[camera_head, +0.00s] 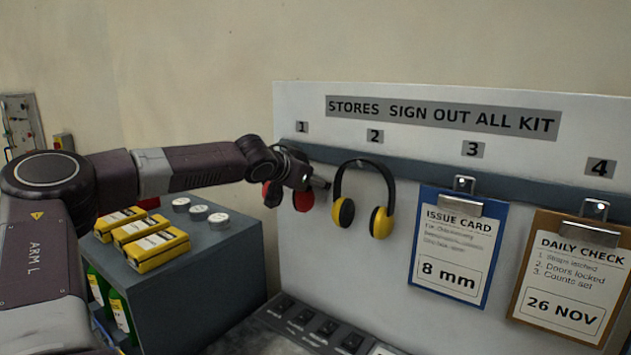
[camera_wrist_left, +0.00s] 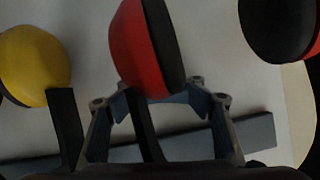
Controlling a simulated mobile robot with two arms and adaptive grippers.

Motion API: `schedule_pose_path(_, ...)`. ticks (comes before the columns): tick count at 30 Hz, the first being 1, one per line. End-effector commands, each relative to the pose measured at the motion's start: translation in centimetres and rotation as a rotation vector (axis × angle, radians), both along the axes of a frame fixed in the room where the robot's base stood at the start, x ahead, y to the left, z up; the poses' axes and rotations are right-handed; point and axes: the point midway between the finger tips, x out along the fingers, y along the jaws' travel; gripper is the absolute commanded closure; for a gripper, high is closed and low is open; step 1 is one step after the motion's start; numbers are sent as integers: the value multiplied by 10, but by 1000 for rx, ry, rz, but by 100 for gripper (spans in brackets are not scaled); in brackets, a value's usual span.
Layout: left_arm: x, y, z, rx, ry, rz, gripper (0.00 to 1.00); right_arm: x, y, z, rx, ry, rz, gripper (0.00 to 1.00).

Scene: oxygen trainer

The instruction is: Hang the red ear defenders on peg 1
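The red ear defenders (camera_head: 303,200) are at the left end of the board, under the label for peg 1 (camera_head: 302,127). Both red cups hang low with the dark band above. My left gripper (camera_head: 319,183) is at the band, just above the right cup. In the left wrist view, the near red cup (camera_wrist_left: 140,50) is in the middle and its dark band runs between the gripper's fingers (camera_wrist_left: 157,100), which appear closed in on it. My wrist hides peg 1, so I cannot tell whether the band rests on it. My right gripper is not in view.
Yellow ear defenders (camera_head: 381,222) hang at peg 2, close to the right of my left gripper. Clipboards (camera_head: 457,245) hang at pegs 3 and 4 (camera_head: 572,278). A grey cabinet (camera_head: 215,275) with yellow boxes (camera_head: 150,240) stands below my arm.

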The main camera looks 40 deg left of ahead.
Motion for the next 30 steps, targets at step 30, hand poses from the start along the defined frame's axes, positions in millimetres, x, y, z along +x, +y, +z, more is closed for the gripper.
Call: schedule_pose_path(30, -46, -11, 26, -4, -7, -3, 75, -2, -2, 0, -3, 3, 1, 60)
